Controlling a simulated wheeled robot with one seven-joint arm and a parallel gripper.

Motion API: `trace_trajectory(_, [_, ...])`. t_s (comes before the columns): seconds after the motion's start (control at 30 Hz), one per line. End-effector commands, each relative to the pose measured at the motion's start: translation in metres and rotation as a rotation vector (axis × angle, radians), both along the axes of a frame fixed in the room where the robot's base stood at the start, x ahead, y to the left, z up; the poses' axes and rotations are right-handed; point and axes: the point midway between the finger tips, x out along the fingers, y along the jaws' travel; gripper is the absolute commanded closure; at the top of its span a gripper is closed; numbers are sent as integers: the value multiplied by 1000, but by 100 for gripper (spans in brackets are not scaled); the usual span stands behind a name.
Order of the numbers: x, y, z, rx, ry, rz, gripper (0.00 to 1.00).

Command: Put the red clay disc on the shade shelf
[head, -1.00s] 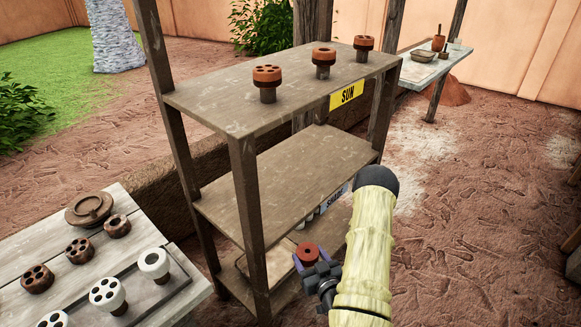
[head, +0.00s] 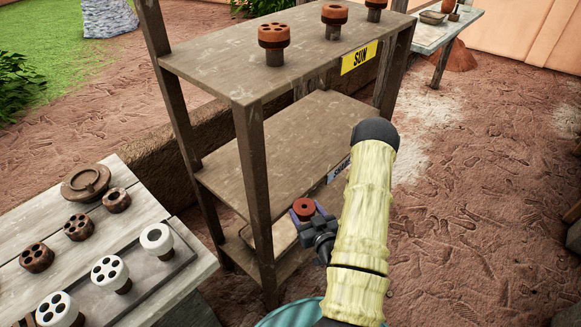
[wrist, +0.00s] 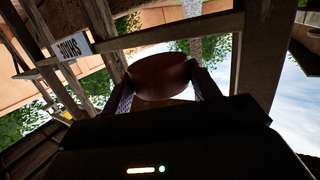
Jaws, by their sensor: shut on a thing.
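The red clay disc (head: 303,206) is round with a small dark centre in the head view. My gripper (head: 307,212) is shut on it, with a finger on each side. The wrist view shows the disc (wrist: 160,76) from close up between the fingers. The shade shelf (head: 290,145) is the bare middle board of the wooden rack, with a partly hidden label (head: 339,171) on its edge. The disc appears in front of the rack, below the shelf's front edge in the picture, and apart from the board. My arm hides the shelf's right front corner.
The top board (head: 225,75), marked SUN (head: 359,57), holds brown pieces on stems above the middle board. A front post (head: 254,200) stands left of my gripper. A table (head: 50,190) at left holds brown discs, a lidded pot and white pieces. Open ground lies right.

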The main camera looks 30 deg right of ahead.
Motion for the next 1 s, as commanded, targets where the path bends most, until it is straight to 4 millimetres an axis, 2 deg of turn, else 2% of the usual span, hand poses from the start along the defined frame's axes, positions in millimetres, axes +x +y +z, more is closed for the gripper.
trace_trajectory(0.07, [9,-1,-5,-2,-6,0,67])
trace_trajectory(0.17, [24,-2,2,-3,-8,0,67])
trace_trajectory(0.27, [41,-4,-2,-1,-6,-2,67])
trace_trajectory(1.0, [61,-8,-5,-1,-6,-3,67])
